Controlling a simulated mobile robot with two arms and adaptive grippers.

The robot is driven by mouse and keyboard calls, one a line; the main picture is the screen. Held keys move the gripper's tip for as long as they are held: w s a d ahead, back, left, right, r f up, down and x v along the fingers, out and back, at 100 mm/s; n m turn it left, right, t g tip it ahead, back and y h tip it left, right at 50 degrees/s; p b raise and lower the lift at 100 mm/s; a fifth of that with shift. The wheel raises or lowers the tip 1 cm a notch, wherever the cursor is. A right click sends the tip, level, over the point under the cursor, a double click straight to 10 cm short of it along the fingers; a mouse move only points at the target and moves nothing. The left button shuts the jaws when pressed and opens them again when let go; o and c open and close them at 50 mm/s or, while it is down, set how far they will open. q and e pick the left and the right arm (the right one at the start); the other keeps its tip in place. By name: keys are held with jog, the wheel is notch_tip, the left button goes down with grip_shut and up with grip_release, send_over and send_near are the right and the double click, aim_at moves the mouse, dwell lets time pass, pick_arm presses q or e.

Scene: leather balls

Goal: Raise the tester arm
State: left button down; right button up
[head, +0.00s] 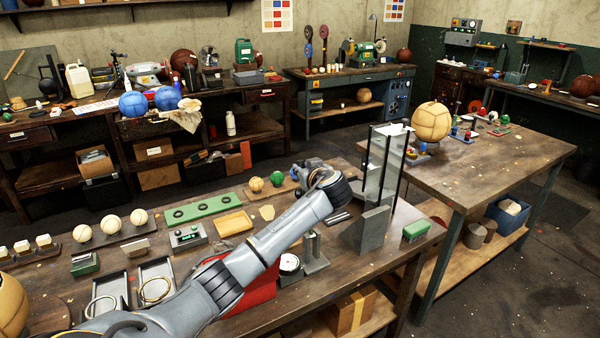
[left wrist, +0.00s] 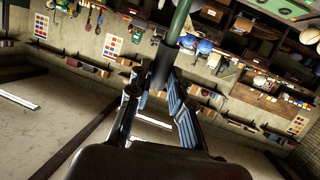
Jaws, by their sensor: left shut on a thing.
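My left gripper (head: 309,174) is at the end of the grey arm that reaches over the near workbench from the bottom left. It is beside the tall metal frame (head: 378,165), on its left side. In the left wrist view, the fingers of my left gripper (left wrist: 158,84) are closed around the dark grip of the tester arm (left wrist: 162,62). A green rod (left wrist: 180,20) runs up from this grip to the top edge. In the head view the tester arm is not clearly seen behind my wrist. My right gripper is not in view.
The near bench holds a green tray (head: 201,207), a grey upright block (head: 371,229), a green box (head: 416,230) and a dial gauge (head: 289,263). Several pale balls stand on a rack (head: 112,235) at left. A second table (head: 500,165) stands at right, across a gap.

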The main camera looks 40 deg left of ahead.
pick_arm(q)
jog(key=shift+f, duration=0.1)
dwell(0.4)
jog(key=c, duration=1.2)
grip_release()
jog(key=shift+d, duration=0.15)
jog(key=shift+s, duration=0.1)
jog(key=v, duration=1.2)
